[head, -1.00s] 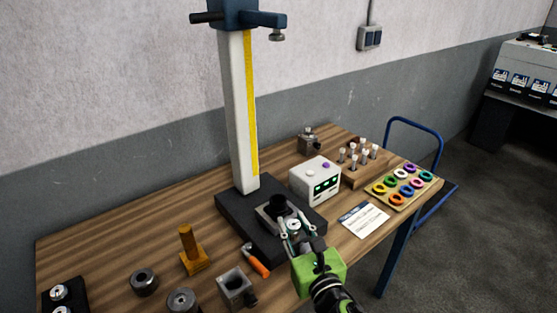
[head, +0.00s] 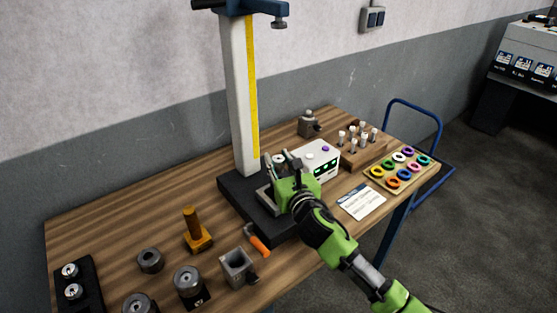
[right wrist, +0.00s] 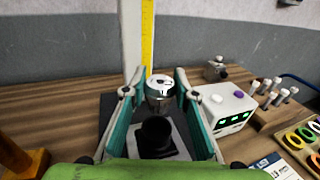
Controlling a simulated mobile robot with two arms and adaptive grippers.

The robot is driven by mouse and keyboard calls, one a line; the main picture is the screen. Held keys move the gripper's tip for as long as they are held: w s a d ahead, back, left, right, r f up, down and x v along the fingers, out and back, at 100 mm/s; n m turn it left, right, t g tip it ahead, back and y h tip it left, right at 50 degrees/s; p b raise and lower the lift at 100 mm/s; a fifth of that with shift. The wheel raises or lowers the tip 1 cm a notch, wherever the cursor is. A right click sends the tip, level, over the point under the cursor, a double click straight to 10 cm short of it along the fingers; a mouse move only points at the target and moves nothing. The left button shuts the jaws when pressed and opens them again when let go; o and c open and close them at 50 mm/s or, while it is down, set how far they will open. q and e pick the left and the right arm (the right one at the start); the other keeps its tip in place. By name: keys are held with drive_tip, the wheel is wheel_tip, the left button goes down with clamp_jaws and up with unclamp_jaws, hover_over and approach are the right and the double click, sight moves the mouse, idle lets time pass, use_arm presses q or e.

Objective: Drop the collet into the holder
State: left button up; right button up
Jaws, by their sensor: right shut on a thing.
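The silver collet (right wrist: 159,89) is between the fingertips of my right gripper (right wrist: 159,85) in the right wrist view. In the head view the same gripper (head: 281,160) is over the dark base of the tall stand, shut on the collet. The holder, a black round cup (right wrist: 157,137) on a grey square block, shows just below the collet in the right wrist view. The collet looks upright and apart from the cup. In the head view my gripper hides the cup. My left gripper is not in view.
The white column (head: 243,95) with a yellow scale rises close behind my gripper. A white box with green displays (head: 322,160) stands close to its right. An orange-handled tool (head: 258,244) and a grey block (head: 238,268) lie in front of the base.

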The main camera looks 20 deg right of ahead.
sight(279, 172)
drive_tip(key=shift+f+b, duration=2)
drive_tip(key=shift+f, duration=0.65)
drive_tip(key=shift+f, duration=0.4)
drive_tip(key=o, duration=1.3)
drive_tip(key=shift+c, duration=0.2)
drive_tip(key=shift+s, duration=0.1)
